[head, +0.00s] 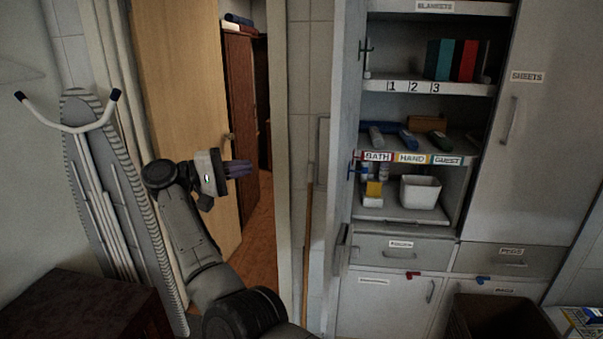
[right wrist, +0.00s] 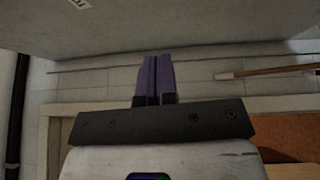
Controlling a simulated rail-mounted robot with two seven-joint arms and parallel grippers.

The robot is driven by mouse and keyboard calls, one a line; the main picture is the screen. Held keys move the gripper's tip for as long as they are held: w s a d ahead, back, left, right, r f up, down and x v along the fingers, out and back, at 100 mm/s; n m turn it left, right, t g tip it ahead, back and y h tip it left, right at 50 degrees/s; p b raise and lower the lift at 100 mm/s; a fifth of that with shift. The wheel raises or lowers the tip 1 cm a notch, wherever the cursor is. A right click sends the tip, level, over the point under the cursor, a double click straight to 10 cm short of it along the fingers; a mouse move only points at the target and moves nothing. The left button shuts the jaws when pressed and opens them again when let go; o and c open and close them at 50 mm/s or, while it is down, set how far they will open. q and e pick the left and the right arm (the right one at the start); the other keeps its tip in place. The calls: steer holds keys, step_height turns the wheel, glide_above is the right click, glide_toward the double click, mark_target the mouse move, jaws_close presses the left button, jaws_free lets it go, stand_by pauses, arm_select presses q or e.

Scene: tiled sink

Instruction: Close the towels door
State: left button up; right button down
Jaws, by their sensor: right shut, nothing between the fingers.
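The towels door (head: 341,130) stands open and is seen nearly edge-on at the left side of the cabinet, beside the open shelves labelled BATH, HAND and GUEST. My right gripper (head: 238,168) is shut and empty, left of the door and apart from it, in front of the wooden doorway. In the right wrist view its purple fingers (right wrist: 155,78) are together, below a broad grey panel (right wrist: 190,25) with a partly cut-off label. I cannot tell for sure that this panel is the door's face. My left gripper is not in view.
An ironing board (head: 100,150) leans at the left, above a dark table (head: 80,305). A broom handle (head: 307,235) stands between doorway and cabinet. Shelves hold a white bin (head: 420,192) and bottles. A dark box (head: 495,318) stands below the cabinet's right part.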

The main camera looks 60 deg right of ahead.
steer(key=s+d+p, duration=0.5)
steer(key=s+d, duration=0.2)
steer(key=s, duration=0.4)
steer(key=shift+m+y, duration=0.3)
steer(key=shift+y, duration=0.1)
